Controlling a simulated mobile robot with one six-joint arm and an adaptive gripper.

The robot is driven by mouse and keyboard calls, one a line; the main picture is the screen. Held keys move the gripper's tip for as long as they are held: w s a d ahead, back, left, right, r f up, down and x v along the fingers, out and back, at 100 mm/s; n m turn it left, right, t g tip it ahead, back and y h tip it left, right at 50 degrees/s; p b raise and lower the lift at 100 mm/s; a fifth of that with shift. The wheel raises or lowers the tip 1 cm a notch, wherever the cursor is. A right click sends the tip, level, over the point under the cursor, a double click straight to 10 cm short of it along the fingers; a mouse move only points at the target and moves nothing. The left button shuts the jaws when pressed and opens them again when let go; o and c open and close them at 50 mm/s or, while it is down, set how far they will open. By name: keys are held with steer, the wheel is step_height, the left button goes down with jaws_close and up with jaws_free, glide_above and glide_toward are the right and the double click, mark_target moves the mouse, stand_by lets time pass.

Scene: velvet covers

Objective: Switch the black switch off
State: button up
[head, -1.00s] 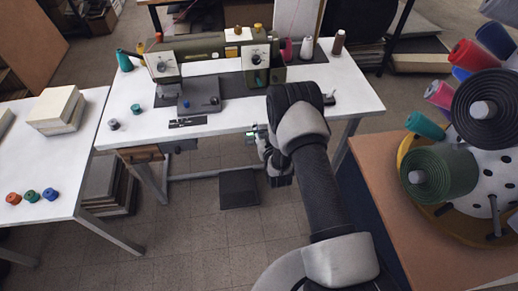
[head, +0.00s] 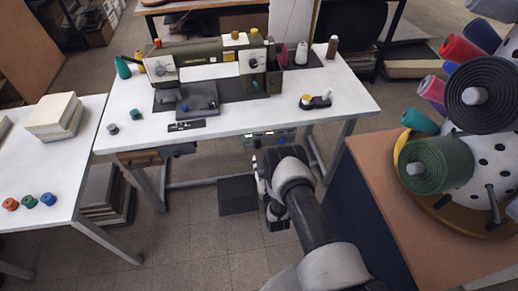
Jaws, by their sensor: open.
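I cannot single out the black switch for certain in the head view. A grey control box (head: 270,139) with a green light and a pale light hangs under the front edge of the white sewing table (head: 345,93). A smaller dark box (head: 178,149) is mounted under the same edge, further left. My gripper (head: 259,178) is below and in front of the control box, apart from it in the picture. It is open and partly hidden by my own wrist; nothing shows between its fingers.
A green sewing machine (head: 208,50) stands on the table with thread spools around it. A black foot pedal (head: 237,196) lies on the floor. A brown table (head: 375,158) with large rolls stands at right, and a white side table (head: 75,185) at left. Floor between is open.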

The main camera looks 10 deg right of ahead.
mark_target(258, 142)
steer(key=w+b, duration=0.2)
steer(key=w, duration=0.7)
steer(key=shift+w+b, duration=0.15)
steer(key=shift+b, duration=0.25)
steer(key=shift+c, duration=0.3)
